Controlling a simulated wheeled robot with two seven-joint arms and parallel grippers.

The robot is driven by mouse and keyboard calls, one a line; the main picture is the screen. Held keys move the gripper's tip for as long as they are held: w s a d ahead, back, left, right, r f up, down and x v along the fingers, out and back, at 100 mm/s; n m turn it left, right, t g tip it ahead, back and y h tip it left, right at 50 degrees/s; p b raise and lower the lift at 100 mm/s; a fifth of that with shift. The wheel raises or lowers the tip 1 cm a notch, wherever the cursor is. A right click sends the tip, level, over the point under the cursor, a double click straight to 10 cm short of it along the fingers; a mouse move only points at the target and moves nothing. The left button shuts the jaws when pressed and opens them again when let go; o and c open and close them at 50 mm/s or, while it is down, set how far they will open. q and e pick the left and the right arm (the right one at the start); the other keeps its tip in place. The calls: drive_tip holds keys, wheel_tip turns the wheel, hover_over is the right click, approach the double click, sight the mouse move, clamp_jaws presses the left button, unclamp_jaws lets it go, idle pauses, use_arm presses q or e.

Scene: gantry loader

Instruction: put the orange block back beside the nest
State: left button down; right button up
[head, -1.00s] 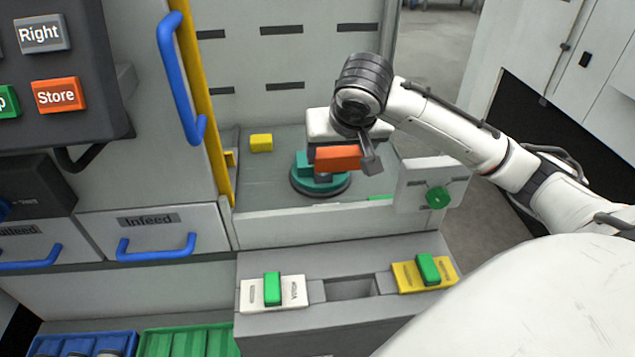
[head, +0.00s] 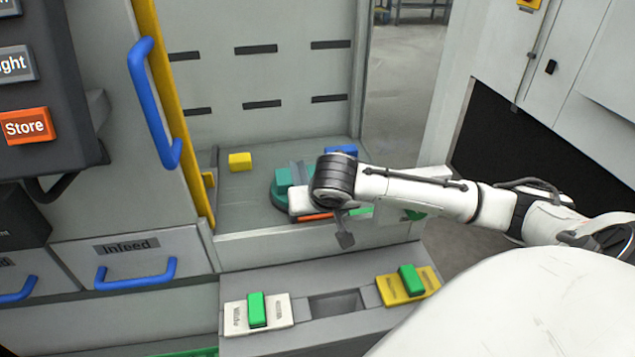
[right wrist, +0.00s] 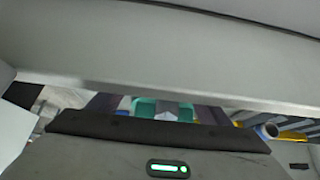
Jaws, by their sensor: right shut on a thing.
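The orange block (head: 318,216) shows only as a thin strip under my right gripper (head: 322,214), which is shut on it. The wrist hides most of the block. The teal round nest (head: 281,187) stands on the grey bay floor, just left of and behind the gripper, and is partly covered by it. Whether the block touches the floor cannot be told. A teal part also shows in the right wrist view (right wrist: 146,105), where the block and fingertips cannot be made out. My left gripper is not in view.
A yellow block (head: 240,161) lies at the bay's back left, and a blue block (head: 342,150) shows behind my wrist. A low grey front wall (head: 262,246) edges the bay. Blue door handle (head: 155,105) at left. Bay floor left of the nest is clear.

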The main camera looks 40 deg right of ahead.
drive_tip(key=o, duration=1.2)
drive_tip(key=shift+f, duration=0.1)
